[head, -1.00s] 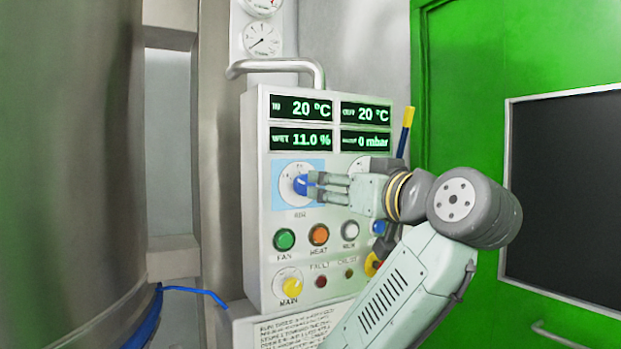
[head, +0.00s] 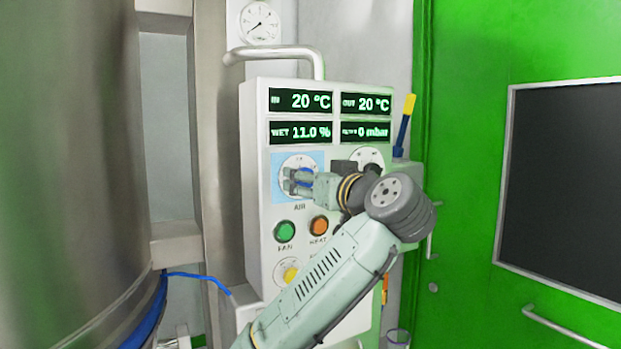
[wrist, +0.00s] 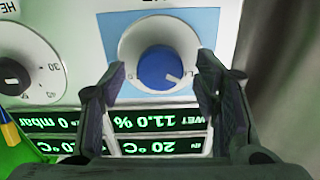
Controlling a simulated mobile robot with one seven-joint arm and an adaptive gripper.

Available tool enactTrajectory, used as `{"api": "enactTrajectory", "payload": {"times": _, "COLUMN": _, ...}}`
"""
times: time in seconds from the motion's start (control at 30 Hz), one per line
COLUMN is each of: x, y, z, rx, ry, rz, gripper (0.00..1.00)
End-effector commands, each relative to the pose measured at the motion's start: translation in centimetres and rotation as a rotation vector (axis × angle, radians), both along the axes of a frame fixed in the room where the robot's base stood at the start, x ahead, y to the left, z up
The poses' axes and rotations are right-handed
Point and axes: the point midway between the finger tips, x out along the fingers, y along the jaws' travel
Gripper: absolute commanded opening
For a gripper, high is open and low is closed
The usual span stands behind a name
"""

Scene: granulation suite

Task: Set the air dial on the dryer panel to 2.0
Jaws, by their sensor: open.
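The air dial (head: 298,163) is a white disc on a light blue square of the dryer panel (head: 252,190), above the AIR label. Its blue knob (wrist: 158,67) shows clearly in the wrist view, which sees the panel upside down. A white pointer mark on the knob points to the lower right there; the scale figures are too small to read surely. My gripper (head: 291,181) is open in front of the dial and partly hides it in the head view. In the wrist view its fingers (wrist: 161,64) stand on either side of the knob, with gaps on both sides.
A second dial (wrist: 18,76) is beside the air dial. Displays (head: 301,101) are above. A steel vessel (head: 70,150) stands left, a green door (head: 465,200) right.

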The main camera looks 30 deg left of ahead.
Motion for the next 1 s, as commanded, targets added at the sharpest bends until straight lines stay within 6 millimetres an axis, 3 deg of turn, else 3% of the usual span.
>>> {"api": "enactTrajectory", "payload": {"times": 0.73, "x": -0.02, "y": -0.04, "z": 0.04, "rx": 0.001, "ry": -0.001, "rz": 0.0, "gripper": 0.1}}
{"api": "enactTrajectory", "payload": {"times": 1.0, "x": 0.05, "y": -0.1, "z": -0.2, "rx": 0.012, "ry": 0.02, "rz": -0.001, "gripper": 0.08}}
